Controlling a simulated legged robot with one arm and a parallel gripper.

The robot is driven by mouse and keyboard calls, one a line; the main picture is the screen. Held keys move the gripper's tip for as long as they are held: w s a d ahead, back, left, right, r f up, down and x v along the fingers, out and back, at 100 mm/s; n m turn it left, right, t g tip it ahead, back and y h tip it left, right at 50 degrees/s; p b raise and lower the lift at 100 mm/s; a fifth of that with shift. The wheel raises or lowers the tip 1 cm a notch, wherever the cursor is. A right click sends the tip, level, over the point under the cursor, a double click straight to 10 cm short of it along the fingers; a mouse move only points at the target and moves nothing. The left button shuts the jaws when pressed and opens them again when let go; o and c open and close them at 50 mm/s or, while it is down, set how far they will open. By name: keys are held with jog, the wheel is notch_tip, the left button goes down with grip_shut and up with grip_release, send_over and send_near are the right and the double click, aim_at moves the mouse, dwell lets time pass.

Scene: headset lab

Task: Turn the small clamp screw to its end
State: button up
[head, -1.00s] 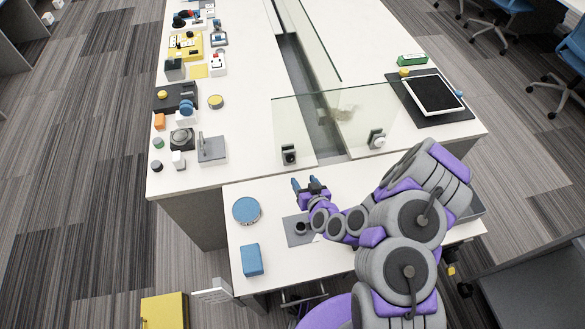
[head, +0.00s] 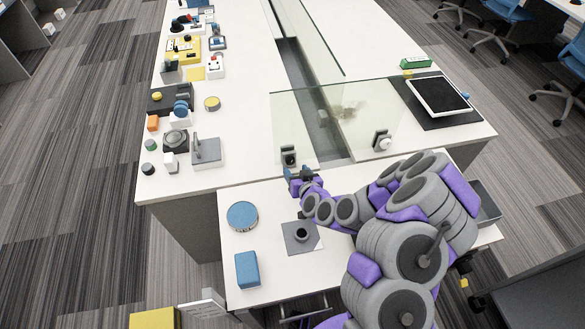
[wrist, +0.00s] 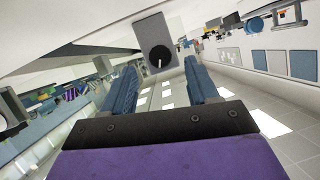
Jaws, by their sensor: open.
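Two clamps sit on the lower edge of the upright glass panel. The left clamp has a small black screw knob (head: 289,159); the right clamp has a white knob (head: 384,144). My gripper (head: 299,176) is just in front of the left clamp, at the near edge of the long table. In the wrist view the black knob (wrist: 160,58) with a white pointer line sits on a grey plate (wrist: 152,29), beyond and between my blue fingers (wrist: 160,76). The fingers are open and empty, and appear apart from the knob.
The glass panel (head: 340,115) stands across the long table. A blue round tin (head: 242,215), a blue box (head: 247,269) and a grey plate with a dark cup (head: 301,236) are on the near table. A tablet (head: 438,95) lies at right. Several devices crowd the left side.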

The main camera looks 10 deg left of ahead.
aim_at(291, 163)
jog(key=shift+b+x, duration=0.8)
jog(key=shift+x, duration=1.5)
jog(key=shift+c, duration=0.4)
jog(key=c, duration=0.9)
jog(key=shift+c, duration=0.2)
jog(key=shift+d+f+m+y, duration=0.1)
jog(key=shift+m+y, duration=0.3)
jog(key=shift+m, duration=0.15)
jog(key=shift+d+f+m+y, duration=0.1)
jog(key=shift+m+y, duration=0.3)
jog(key=shift+m, duration=0.15)
jog(key=shift+a+r+m+g+y, duration=0.1)
jog(key=shift+m+g+y, duration=0.2)
jog(key=shift+m+y, duration=0.15)
